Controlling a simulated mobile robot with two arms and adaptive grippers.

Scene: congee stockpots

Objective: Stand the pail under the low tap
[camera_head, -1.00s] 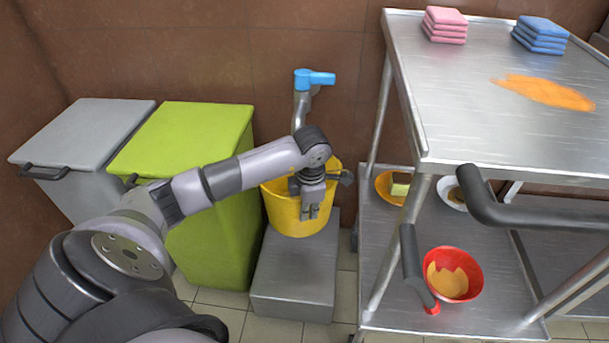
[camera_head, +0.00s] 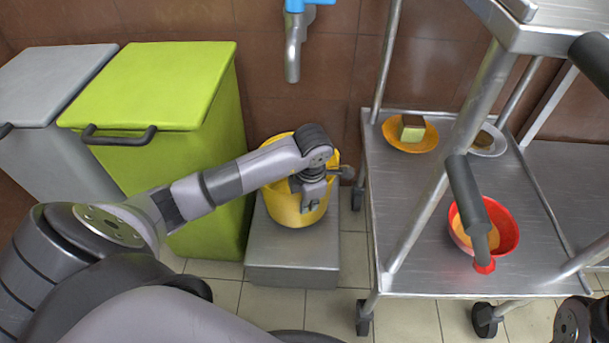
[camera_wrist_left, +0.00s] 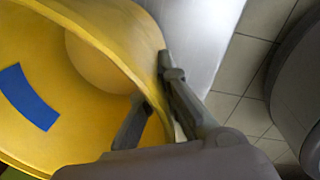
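The yellow pail (camera_head: 290,205) is upright over the low metal step (camera_head: 290,252), against the wall. I cannot tell for sure whether its base rests on the step. The low tap (camera_head: 293,60), a grey spout with a blue handle, is on the wall above the pail. My left gripper (camera_head: 312,198) is at the pail's near right rim. In the left wrist view, its fingers (camera_wrist_left: 155,95) straddle the pail's wall (camera_wrist_left: 90,90), one inside and one outside, and look closed on it. A blue mark (camera_wrist_left: 28,97) shows inside the pail. My right gripper is out of view.
A green bin (camera_head: 160,85) and a grey bin (camera_head: 50,75) stand left of the step. A wheeled metal trolley (camera_head: 405,270) on the right holds a red bowl (camera_head: 507,232), an orange plate (camera_head: 425,145) and a white plate (camera_head: 497,148). Tiled floor separates step and trolley.

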